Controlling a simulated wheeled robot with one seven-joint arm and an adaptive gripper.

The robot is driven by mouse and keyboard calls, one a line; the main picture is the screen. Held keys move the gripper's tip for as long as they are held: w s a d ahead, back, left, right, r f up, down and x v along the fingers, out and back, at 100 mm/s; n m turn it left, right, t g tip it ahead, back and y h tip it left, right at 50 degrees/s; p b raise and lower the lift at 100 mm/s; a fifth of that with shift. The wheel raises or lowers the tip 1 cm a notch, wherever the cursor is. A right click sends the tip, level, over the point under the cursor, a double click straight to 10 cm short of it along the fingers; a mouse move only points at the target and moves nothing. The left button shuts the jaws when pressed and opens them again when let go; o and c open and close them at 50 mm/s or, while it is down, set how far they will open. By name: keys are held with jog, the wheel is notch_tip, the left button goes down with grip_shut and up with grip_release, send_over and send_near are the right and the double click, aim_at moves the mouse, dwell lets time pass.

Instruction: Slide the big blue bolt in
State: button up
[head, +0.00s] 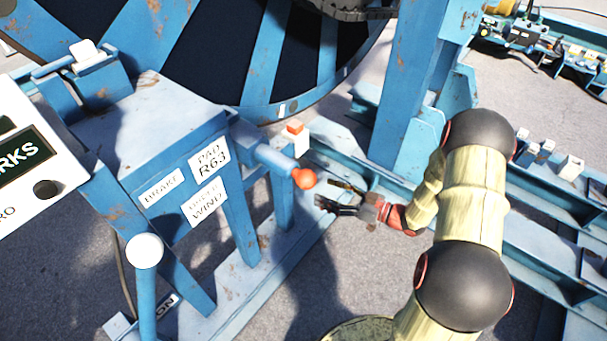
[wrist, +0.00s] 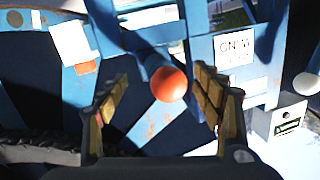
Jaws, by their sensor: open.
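The big blue bolt (head: 262,153) is a thick blue rod that sticks out from the blue brake stand, with an orange-red ball knob (head: 304,178) on its end. My gripper (head: 335,197) is open and empty, just right of and a little below the knob in the head view. In the wrist view the knob (wrist: 169,84) shows between the two open fingers of my gripper (wrist: 162,95), nearer the right finger. I see no contact with it. The bolt's rod is mostly hidden behind the knob there.
The blue stand (head: 150,115) carries labels reading BRAKE and PAD R63. A white block with an orange top (head: 296,137) is close behind the knob. A blue upright post (head: 405,90) and base rails lie near my gripper. A white-topped post (head: 144,251) stands at front left.

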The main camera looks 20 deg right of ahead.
notch_tip(320, 180, up, 2)
jog(key=y, duration=0.1)
jog(key=b, duration=0.2)
send_near(279, 164)
jog(key=f, duration=0.3)
jog(key=shift+w+a+f, duration=0.2)
jog(key=shift+a, duration=0.15)
jog(key=shift+c, duration=0.4)
jog(key=c, duration=1.5)
jog(key=shift+c, duration=0.4)
jog(key=shift+w, duration=0.1)
jog(key=x, duration=0.3)
jog(key=w+d+x, duration=0.1)
jog(key=x, duration=0.6)
jog(key=shift+w+d+r+p, duration=0.2)
jog(key=shift+w+p, duration=0.1)
jog(key=shift+w, duration=0.2)
jog(key=shift+a, duration=0.1)
